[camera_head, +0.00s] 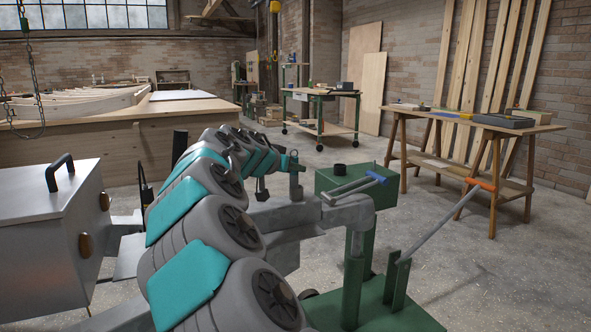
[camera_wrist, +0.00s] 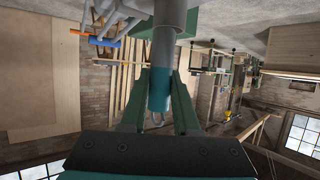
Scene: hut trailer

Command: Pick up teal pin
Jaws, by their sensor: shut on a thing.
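The teal pin (camera_wrist: 159,90) shows in the wrist view as an upright-looking cylinder with a teal band. It lies between the two green fingers of my gripper (camera_wrist: 160,103), which are shut on it. A grey cylinder (camera_wrist: 163,48) continues in line with the pin toward a grey and green part at the top of the picture. I cannot tell whether the pin is still seated there. In the head view my gripper (camera_head: 287,162) is small, at the far end of my arm, just above a grey post (camera_head: 296,186). The pin itself is hard to make out there.
A green and grey machine frame with a blue-handled lever (camera_head: 351,187) and an orange-handled lever (camera_head: 440,230) stands close to the gripper. A wooden trestle table (camera_head: 535,128) is at right, a green wheeled cart (camera_head: 320,93) behind. Concrete floor between is clear.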

